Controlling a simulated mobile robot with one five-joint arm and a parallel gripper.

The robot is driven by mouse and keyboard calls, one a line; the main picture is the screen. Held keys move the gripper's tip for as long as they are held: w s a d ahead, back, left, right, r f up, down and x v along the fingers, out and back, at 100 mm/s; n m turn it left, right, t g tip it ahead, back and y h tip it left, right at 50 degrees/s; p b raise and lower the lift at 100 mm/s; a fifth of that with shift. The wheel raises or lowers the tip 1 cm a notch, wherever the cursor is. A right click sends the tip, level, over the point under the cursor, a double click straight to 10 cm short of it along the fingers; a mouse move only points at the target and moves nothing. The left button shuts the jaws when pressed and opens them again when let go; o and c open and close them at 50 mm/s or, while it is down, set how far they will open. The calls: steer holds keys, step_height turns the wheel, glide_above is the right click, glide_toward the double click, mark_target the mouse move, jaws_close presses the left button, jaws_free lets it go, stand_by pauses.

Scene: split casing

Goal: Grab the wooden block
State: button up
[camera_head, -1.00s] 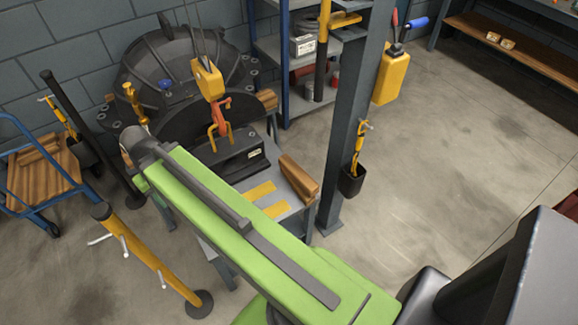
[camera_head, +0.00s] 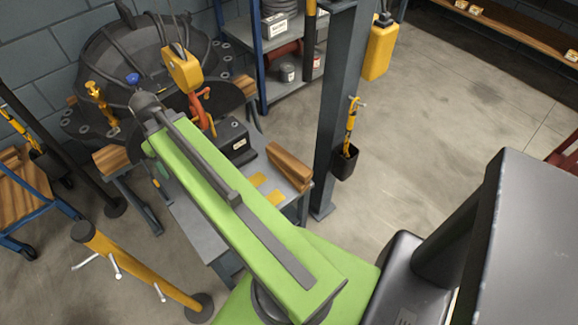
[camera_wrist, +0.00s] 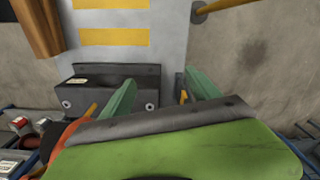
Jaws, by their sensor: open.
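A wooden block (camera_head: 288,165) lies at the right end of the grey table (camera_head: 195,225). In the wrist view, a wooden block (camera_wrist: 38,25) shows at the top left, cut by the frame edge. Another wooden block (camera_head: 112,160) shows left of my arm in the head view. I cannot tell which block the task means. My gripper (camera_wrist: 160,77) shows two green fingers in the wrist view, apart and with nothing between them. They are over the table by the dark box, away from the block. In the head view my green arm mostly hides the gripper.
A dark metal box (camera_head: 235,140) and yellow stripes (camera_head: 266,190) are on the table. A yellow hoist hook (camera_head: 182,68) hangs above the table. A grey column (camera_head: 335,110) stands to the right, a yellow post (camera_head: 135,262) to the left.

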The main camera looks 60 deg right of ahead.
steer(key=s+d+f+m+b, duration=0.1)
steer(key=s+d+f+b, duration=0.15)
steer(key=d, duration=0.65)
steer(key=s+d+f+b, duration=0.1)
steer(key=s+d+f, duration=0.3)
steer(key=d, duration=0.4)
steer(key=b, duration=0.5)
glide_toward(289, 158)
steer(key=shift+m, duration=0.4)
steer(key=f+b, duration=0.2)
steer(key=b, duration=0.1)
steer(key=f+b, duration=0.3)
steer(key=b, duration=0.1)
steer(key=shift+s+f, duration=0.2)
steer(key=shift+f, duration=0.05)
steer(key=shift+r, duration=0.15)
steer(key=f+b, duration=0.5)
steer(key=shift+w+f, duration=0.25)
steer(key=shift+r, duration=0.2)
jaws_close()
